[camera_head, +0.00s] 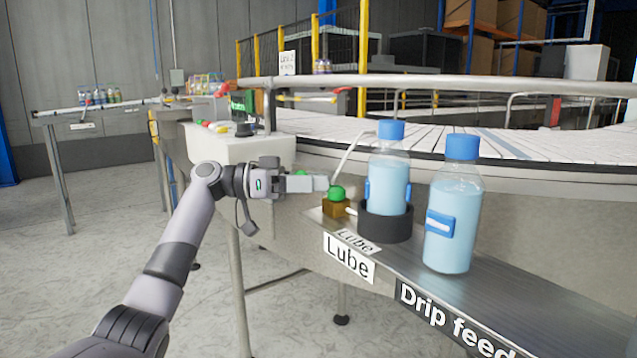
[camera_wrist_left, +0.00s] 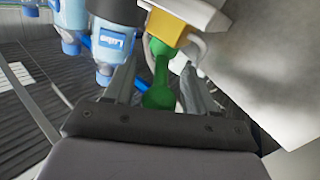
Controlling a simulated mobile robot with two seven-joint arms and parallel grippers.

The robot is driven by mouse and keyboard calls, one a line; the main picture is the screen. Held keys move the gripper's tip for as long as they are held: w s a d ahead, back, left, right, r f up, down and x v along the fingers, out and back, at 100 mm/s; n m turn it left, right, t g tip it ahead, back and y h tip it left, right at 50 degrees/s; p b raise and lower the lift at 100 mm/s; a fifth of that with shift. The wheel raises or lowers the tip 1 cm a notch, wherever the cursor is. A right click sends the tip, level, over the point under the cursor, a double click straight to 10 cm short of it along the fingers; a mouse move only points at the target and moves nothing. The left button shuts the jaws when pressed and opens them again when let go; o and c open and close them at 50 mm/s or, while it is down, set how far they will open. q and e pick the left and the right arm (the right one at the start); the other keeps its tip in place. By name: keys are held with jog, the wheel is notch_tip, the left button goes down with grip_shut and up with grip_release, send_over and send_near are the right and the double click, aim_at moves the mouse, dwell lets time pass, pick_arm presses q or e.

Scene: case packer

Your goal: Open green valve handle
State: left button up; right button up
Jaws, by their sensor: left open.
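The green valve handle (camera_head: 337,193) sits on a small brass valve body (camera_head: 335,208) beside the lube bottle (camera_head: 390,170), which stands in a black holder. My left gripper (camera_head: 322,184) is just left of the handle in the head view. In the left wrist view, the green handle (camera_wrist_left: 160,72) extends from the brass body (camera_wrist_left: 166,27) down between the two open fingers of my left gripper (camera_wrist_left: 160,68). One finger is on each side of it; I cannot tell whether either touches it. My right gripper is not in view.
A second blue-capped bottle (camera_head: 452,215) stands on the metal shelf (camera_head: 510,295) to the right. A curved conveyor rail (camera_head: 450,84) runs behind. A white box (camera_head: 235,147) is behind my left wrist. Open floor lies left of the shelf.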

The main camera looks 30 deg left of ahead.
pick_arm(q)
jog(key=v, duration=0.6)
